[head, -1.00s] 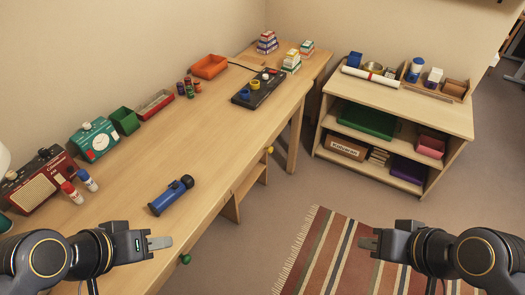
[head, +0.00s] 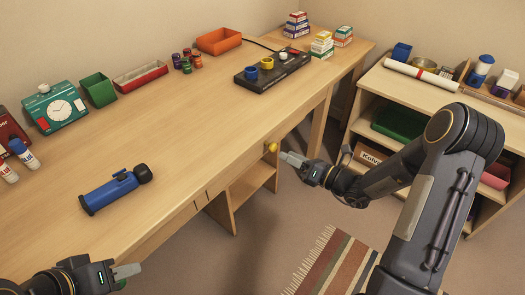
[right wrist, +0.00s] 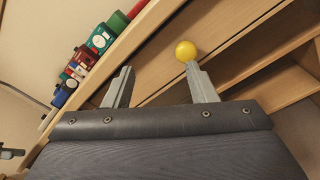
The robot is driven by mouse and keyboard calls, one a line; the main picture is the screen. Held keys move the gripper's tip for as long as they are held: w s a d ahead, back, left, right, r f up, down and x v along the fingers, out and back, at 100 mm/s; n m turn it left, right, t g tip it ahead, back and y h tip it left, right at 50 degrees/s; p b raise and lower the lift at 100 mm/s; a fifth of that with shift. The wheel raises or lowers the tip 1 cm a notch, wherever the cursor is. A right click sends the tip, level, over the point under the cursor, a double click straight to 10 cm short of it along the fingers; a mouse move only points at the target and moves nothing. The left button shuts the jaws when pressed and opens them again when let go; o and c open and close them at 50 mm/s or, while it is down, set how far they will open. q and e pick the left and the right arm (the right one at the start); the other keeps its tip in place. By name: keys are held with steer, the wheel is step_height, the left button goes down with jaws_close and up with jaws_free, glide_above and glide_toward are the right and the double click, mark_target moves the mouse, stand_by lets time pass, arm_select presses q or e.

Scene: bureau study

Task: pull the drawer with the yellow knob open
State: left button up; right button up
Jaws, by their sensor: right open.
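The yellow knob (head: 272,147) sits on a drawer front under the desk's front edge, and the drawer looks closed. My right gripper (head: 285,157) is just in front of the knob, at its right in the head view. In the right wrist view the right gripper (right wrist: 158,75) is open and empty. There the knob (right wrist: 186,51) appears at the tip of the right-hand finger, not between the fingers; I cannot tell if they touch. My left gripper (head: 127,270) is at the lower left by the desk's front edge; its jaw opening cannot be made out.
A blue flashlight (head: 115,190) lies on the desk (head: 190,130). A black panel with coloured knobs (head: 272,68) stands further back. A shelf unit (head: 420,85) is at the right, behind my right arm. A striped rug (head: 335,265) lies on the floor.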

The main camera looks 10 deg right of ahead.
mark_target(275, 150)
steer(key=w+a+f, duration=0.1)
steer(key=w, duration=0.1)
steer(key=w+a+f+m, duration=0.1)
steer(key=w, duration=0.1)
steer(key=w+a+f+m+b, duration=0.1)
steer(key=w, duration=0.2)
steer(key=shift+t+h, duration=0.4)
steer(key=shift+w+a, duration=0.45)
steer(key=shift+w, duration=0.05)
jaws_close()
